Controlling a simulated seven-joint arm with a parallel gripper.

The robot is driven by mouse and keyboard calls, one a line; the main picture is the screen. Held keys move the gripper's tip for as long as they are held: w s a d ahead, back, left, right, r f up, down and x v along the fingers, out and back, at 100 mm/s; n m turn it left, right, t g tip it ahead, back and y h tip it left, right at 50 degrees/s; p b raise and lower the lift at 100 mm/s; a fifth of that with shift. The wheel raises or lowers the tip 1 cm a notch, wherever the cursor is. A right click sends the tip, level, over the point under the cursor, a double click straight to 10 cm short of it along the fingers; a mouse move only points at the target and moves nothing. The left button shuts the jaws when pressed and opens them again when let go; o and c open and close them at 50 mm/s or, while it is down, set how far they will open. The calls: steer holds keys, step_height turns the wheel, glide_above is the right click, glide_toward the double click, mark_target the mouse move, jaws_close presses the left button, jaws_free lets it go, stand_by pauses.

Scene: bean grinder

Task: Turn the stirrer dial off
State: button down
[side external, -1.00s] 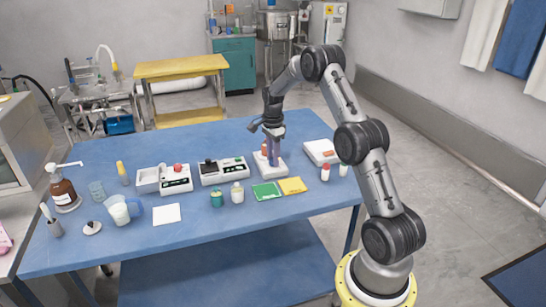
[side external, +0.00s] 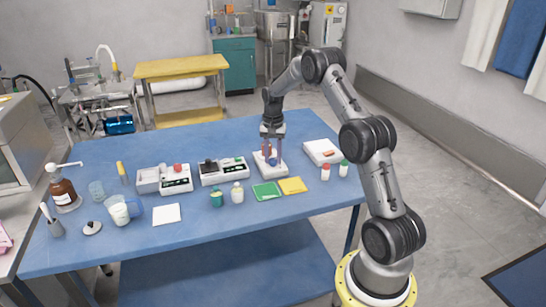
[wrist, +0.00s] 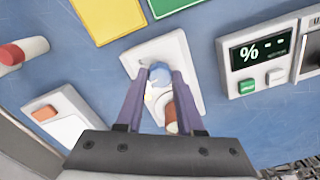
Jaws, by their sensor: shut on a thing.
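The stirrer (side external: 272,170) is a white plate-like unit on the blue table, right of centre. It also shows in the wrist view (wrist: 190,55). Its round blue dial (wrist: 160,72) shows near the unit's middle in the wrist view. My gripper (wrist: 160,78) points down at the stirrer with its two purple fingers on either side of the dial, shut on it. In the side view my gripper (side external: 271,164) stands over the stirrer, partly hiding the dial. A reddish-brown bottle (wrist: 171,120) stands on the stirrer between my fingers, partly hidden.
A white device with a percent display (wrist: 262,52) stands beside the stirrer. Green (side external: 266,191) and yellow (side external: 292,185) cards lie in front.

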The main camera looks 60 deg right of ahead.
steer(key=n, duration=0.3)
steer(key=shift+r+n, duration=0.15)
steer(key=shift+n, duration=0.25)
steer(key=n, duration=0.4)
steer(key=shift+n, duration=0.3)
steer(key=n, duration=0.4)
steer(key=shift+n, duration=2.1)
steer(key=c, duration=0.5)
jaws_free()
